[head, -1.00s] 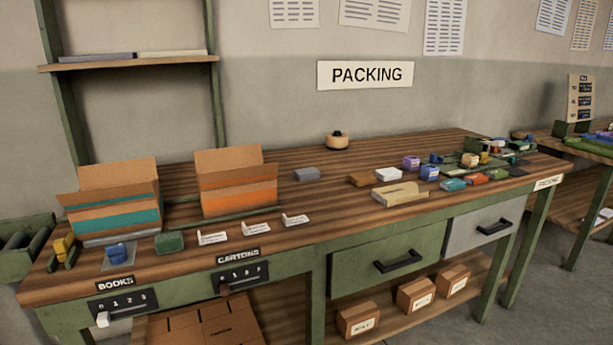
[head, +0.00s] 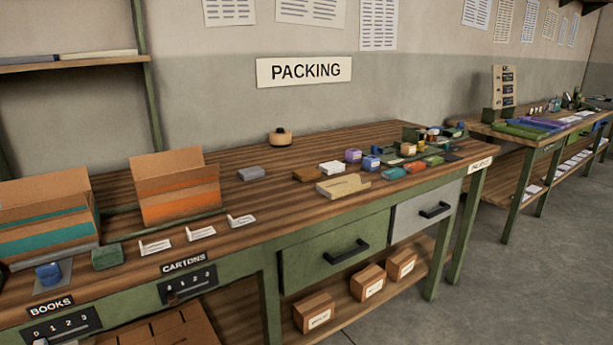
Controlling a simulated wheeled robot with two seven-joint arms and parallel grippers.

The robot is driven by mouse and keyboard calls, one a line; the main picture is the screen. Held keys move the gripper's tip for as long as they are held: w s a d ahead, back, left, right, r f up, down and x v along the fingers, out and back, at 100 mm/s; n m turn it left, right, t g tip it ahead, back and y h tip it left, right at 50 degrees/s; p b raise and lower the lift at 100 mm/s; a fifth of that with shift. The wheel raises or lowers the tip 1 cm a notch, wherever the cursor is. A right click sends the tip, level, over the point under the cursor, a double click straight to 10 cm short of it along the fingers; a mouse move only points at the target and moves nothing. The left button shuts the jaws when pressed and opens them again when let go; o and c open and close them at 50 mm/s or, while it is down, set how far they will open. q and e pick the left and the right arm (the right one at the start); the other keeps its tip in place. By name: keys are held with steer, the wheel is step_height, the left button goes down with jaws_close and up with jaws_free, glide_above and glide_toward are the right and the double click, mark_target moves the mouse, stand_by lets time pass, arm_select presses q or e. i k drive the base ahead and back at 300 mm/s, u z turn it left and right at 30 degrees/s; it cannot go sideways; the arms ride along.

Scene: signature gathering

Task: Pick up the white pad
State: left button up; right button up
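A small white pad-like block (head: 331,168) lies flat on the wooden packing table (head: 290,215), right of the middle. A brown block (head: 307,175) lies just left of it, and a flat tan piece (head: 342,186) lies in front of it. A purple block (head: 353,156) stands to its right. Nothing covers the white block. Neither of my grippers shows in the head view.
Open cartons with a teal band (head: 45,227) and an orange band (head: 177,200) stand at the left. A grey block (head: 251,174) and a round wooden item (head: 280,138) lie mid-table. Several small coloured blocks crowd the right end. Floor (head: 480,290) is clear at right.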

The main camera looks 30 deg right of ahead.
mark_target(329, 167)
steer(key=z, duration=0.95)
steer(key=k, duration=0.3)
steer(key=z, duration=1.5)
steer(key=i, duration=1.1)
steer(key=u, duration=0.45)
steer(key=i, duration=1)
steer(key=u, duration=0.85)
